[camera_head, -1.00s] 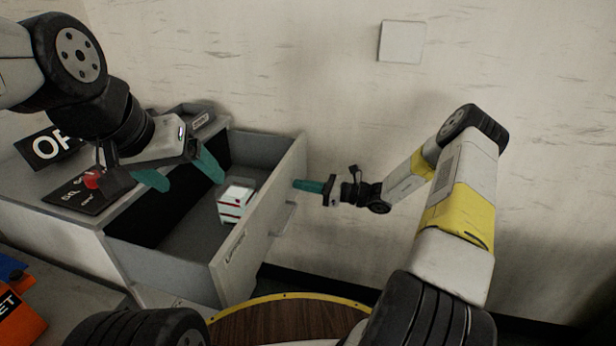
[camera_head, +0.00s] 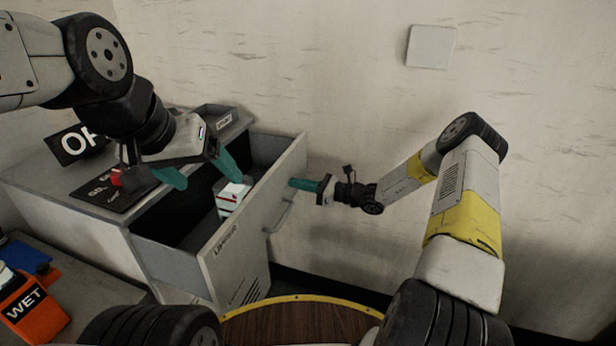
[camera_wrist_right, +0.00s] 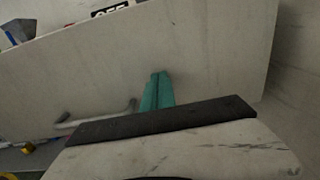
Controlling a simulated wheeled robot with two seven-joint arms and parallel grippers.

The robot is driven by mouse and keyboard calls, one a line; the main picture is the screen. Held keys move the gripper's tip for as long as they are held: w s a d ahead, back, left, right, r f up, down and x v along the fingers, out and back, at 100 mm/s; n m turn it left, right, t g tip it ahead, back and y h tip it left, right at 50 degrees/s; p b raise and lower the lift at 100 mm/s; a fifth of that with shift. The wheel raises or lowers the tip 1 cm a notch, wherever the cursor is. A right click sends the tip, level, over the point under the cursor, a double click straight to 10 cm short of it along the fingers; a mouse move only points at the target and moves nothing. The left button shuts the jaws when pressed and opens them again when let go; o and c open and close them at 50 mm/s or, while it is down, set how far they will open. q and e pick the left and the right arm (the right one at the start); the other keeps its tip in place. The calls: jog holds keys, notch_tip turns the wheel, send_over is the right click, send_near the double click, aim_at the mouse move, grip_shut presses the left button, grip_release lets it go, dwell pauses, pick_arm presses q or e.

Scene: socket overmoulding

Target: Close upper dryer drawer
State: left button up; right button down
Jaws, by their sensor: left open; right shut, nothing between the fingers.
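The upper dryer drawer (camera_head: 256,212) is partly open, pulled out from the grey cabinet (camera_head: 125,236). A white box with red stripes (camera_head: 231,197) lies inside it. My right gripper (camera_head: 294,183) is shut and empty, its teal fingertips at the outer face of the drawer front. In the right wrist view the shut fingers (camera_wrist_right: 157,92) point at the drawer front (camera_wrist_right: 205,55), with the handle (camera_wrist_right: 98,117) to their left; contact cannot be told for certain. My left gripper (camera_head: 200,170) is open above the cabinet and the drawer's inner end, holding nothing.
The cabinet top carries an "OF" sign (camera_head: 72,146) and a dark labelled plate (camera_head: 108,192). A round wooden top (camera_head: 295,322) is at the bottom. The wall lies close behind the drawer.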

jog(key=x, duration=2)
jog(key=shift+a, duration=0.25)
jog(key=shift+w+a, duration=0.1)
jog(key=shift+a, duration=0.1)
jog(key=shift+r, duration=0.1)
jog(key=shift+w+a+r, duration=0.1)
jog(key=shift+a+r, duration=0.05)
